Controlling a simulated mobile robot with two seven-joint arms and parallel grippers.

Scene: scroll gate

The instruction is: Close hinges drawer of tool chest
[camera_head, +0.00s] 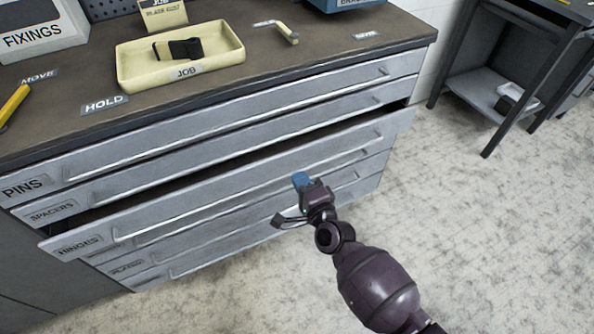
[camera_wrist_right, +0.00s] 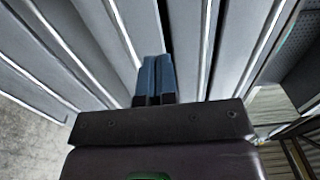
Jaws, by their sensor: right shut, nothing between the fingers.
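The tool chest has several grey drawers with long bar handles. The hinges drawer (camera_head: 243,186), labelled HINGES at its left end, sticks out a little from the chest, with a dark gap above its front. The spacers drawer (camera_head: 130,176) and pins drawer (camera_head: 110,148) above it look flush. My right gripper (camera_head: 300,180) has blue fingertips, shut and empty, in front of the hinges drawer's lower middle. The right wrist view shows the shut blue fingers (camera_wrist_right: 154,77) pointing at the grey drawer fronts; contact cannot be told. My left gripper is not in view.
The chest top (camera_head: 250,85) holds a cream JOB tray (camera_head: 130,72) with a black part, a fixings box (camera_head: 45,40), a yellow-handled tool and a small tan piece. A dark table (camera_head: 500,120) stands at right. Pale floor (camera_head: 480,230) is open.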

